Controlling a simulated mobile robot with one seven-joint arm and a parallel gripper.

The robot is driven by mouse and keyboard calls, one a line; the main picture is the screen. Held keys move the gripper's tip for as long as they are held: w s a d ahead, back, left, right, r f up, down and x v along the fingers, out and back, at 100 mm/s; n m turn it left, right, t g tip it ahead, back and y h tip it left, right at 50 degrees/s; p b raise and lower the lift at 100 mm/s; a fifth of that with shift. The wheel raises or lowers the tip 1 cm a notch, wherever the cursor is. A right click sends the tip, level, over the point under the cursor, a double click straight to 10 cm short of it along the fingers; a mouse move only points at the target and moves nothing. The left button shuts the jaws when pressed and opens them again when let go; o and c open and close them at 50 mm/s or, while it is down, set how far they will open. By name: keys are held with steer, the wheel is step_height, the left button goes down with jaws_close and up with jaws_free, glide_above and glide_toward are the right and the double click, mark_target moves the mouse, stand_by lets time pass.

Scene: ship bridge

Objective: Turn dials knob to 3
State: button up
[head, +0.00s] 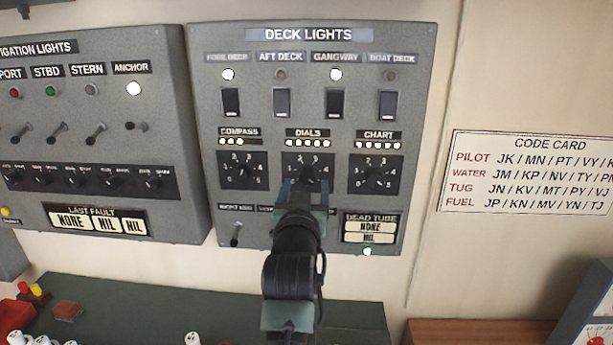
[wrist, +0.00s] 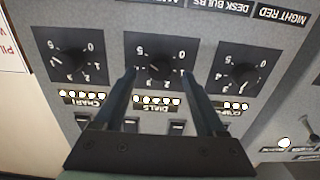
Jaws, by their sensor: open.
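The DIALS knob (head: 307,174) is a dark round knob on a black scale plate, in the middle of the lower row of the DECK LIGHTS panel (head: 292,72). In the upside-down wrist view the DIALS knob (wrist: 160,66) shows at centre, with scale numbers around it. Its pointer's exact setting is too small to read. My gripper (head: 304,186) is open in front of this knob. In the wrist view its two fingers (wrist: 158,74) stand apart on either side of the knob; I cannot tell if they touch it. A row of several lit lamps (head: 308,143) sits by the DIALS label.
The COMPASS knob (head: 243,171) is at left and the CHART knob (head: 376,174) at right, close by. Deck switches (head: 282,103) are above. A small toggle (head: 236,234) and the DEAD TUBE display (head: 369,231) are below. A green-topped desk (head: 180,307) lies underneath.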

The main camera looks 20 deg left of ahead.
mark_target(307, 176)
steer(key=shift+x, duration=1.3)
jaws_close()
